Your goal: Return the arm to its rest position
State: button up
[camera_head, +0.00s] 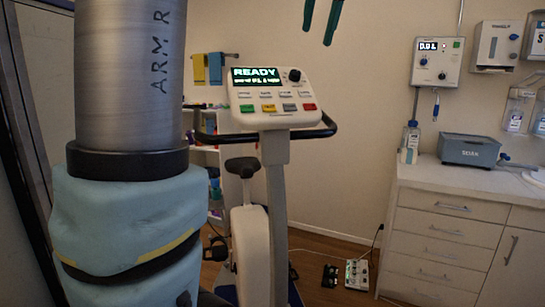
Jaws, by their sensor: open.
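My gripper (317,36) shows only as two dark green fingers hanging down from the top edge, right of centre. The fingers are apart, with only bare wall visible between them. The rest of the gripper is out of the frame. A large arm link (130,80) fills the left side; it is a grey metal cylinder marked "ARM R" above a light blue padded cover with a black strap. I take it to be mine. How the links join up to the gripper is not visible.
An exercise bike with a lit "READY" console (275,97) stands at centre, below the fingers. A white drawer cabinet (450,235) at right bears a grey box (469,150). A wall unit (437,62) hangs above it. A small device (357,274) lies on the floor.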

jog(key=s+a+f+n+g, duration=0.1)
jog(key=a+f, duration=0.2)
jog(key=f, duration=0.6)
jog(key=a+f+n+g, duration=0.1)
jog(key=a+f+n, duration=0.15)
jog(key=f, duration=0.65)
jog(key=s+a+f+n+g, duration=0.1)
jog(key=a+f, duration=0.2)
jog(key=f, duration=0.6)
jog(key=s+a+f+n+g, duration=0.1)
jog(key=s+a+f+n, duration=0.1)
jog(key=s+a+f, duration=0.2)
jog(key=s+a+f+n+g+h, duration=0.1)
jog(key=s+a+f+n, duration=0.2)
jog(key=s+f, duration=0.5)
notch_tip(320, 180, down, 5)
jog(key=shift+s+a, duration=0.35)
jog(key=shift+a, duration=0.25)
